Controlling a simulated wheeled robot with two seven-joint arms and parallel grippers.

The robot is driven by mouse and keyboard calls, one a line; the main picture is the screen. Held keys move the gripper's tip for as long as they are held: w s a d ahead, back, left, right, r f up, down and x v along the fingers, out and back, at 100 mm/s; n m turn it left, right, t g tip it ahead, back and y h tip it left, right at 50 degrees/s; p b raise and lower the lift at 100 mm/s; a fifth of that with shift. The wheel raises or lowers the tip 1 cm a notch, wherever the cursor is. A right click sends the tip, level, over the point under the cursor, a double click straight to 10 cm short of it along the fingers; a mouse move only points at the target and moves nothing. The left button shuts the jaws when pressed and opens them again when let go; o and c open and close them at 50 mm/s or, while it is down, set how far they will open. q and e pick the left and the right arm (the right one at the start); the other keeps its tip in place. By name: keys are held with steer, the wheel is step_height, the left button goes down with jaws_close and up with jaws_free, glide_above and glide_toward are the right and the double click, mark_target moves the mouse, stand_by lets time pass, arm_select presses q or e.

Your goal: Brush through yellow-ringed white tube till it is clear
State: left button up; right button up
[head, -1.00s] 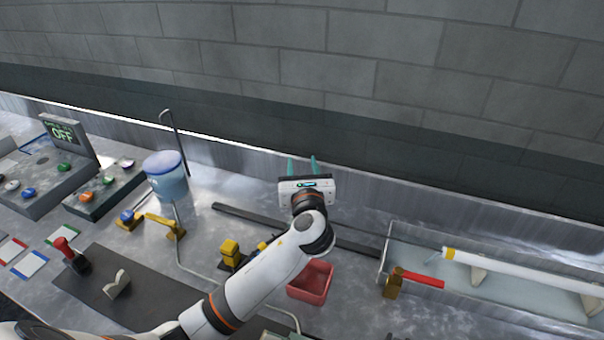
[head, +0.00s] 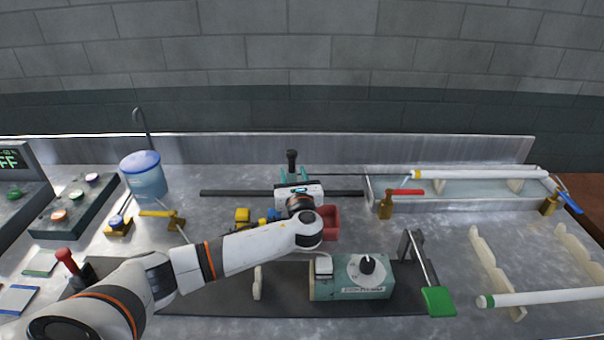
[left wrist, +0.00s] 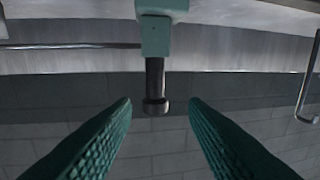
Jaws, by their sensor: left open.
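The white tube with a yellow ring (head: 480,174) lies level across the trough at the back right, its ringed end to the left. A black upright handle (head: 292,160) stands behind my left gripper (head: 295,176). In the left wrist view this handle (left wrist: 155,85) rises from a teal block (left wrist: 155,37), and a thin rod (left wrist: 70,46) shows beside it. My left gripper (left wrist: 160,103) is open, its teal fingers either side of the handle's end, with gaps. The tube's inside is not visible. My right gripper is not in view.
A dark rail (head: 240,193) runs behind my left arm. A red bin (head: 330,222), a teal control box (head: 350,280) and a green paddle (head: 438,300) stand in front. Brass clamps with red (head: 387,205) and blue (head: 550,205) levers flank the trough. A green-ringed tube (head: 545,298) lies front right.

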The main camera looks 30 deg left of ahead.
mark_target(292, 162)
arm_select(q)
steer(key=shift+w+a, duration=0.25)
steer(key=shift+w, duration=0.15)
steer(key=x, duration=0.5)
steer(key=shift+w+f+p, duration=0.25)
steer(key=shift+w+p, duration=0.05)
steer(key=shift+w, duration=0.15)
steer(key=shift+w+a+r, duration=0.1)
steer(key=shift+w+a, duration=0.05)
steer(key=shift+a, duration=0.1)
steer(key=shift+w+a, duration=0.15)
steer(key=shift+w, duration=0.1)
steer(key=c, duration=0.5)
steer(key=shift+c, duration=1.2)
jaws_close()
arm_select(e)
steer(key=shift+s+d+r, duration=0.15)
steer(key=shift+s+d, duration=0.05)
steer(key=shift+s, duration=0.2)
